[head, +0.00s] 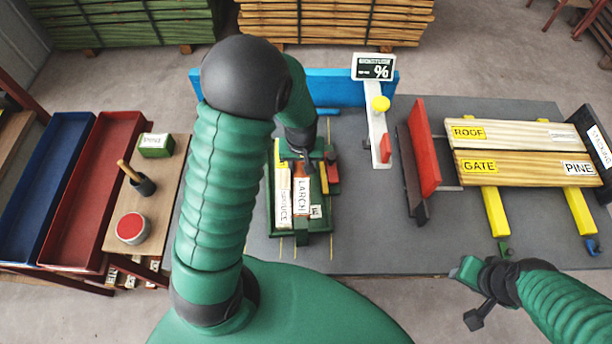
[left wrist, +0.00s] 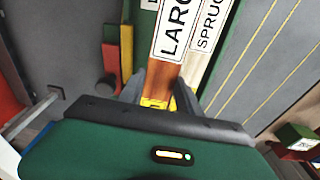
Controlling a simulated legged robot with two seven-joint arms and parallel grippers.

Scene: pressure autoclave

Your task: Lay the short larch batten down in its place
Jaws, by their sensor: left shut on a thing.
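The short larch batten (head: 302,196) is a reddish-brown strip with a white LARCH label and a yellow end. It is over or in the green tray (head: 299,246), alongside the spruce batten (head: 284,208); I cannot tell whether it rests on the bottom. My left gripper (head: 306,163) is shut on its far end. In the left wrist view the fingers (left wrist: 160,92) flank the yellow end of the larch batten (left wrist: 165,75), with the spruce batten (left wrist: 207,45) beside it. My right gripper (head: 468,294) is open and empty at the table's front right.
Red and yellow blocks (head: 333,174) stand right of the tray. A scale with a % sign (head: 373,67) is behind. A rack with roof and gate boards (head: 520,165) is at right. Blue and red bins (head: 98,190) and a side bench (head: 160,192) are at left.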

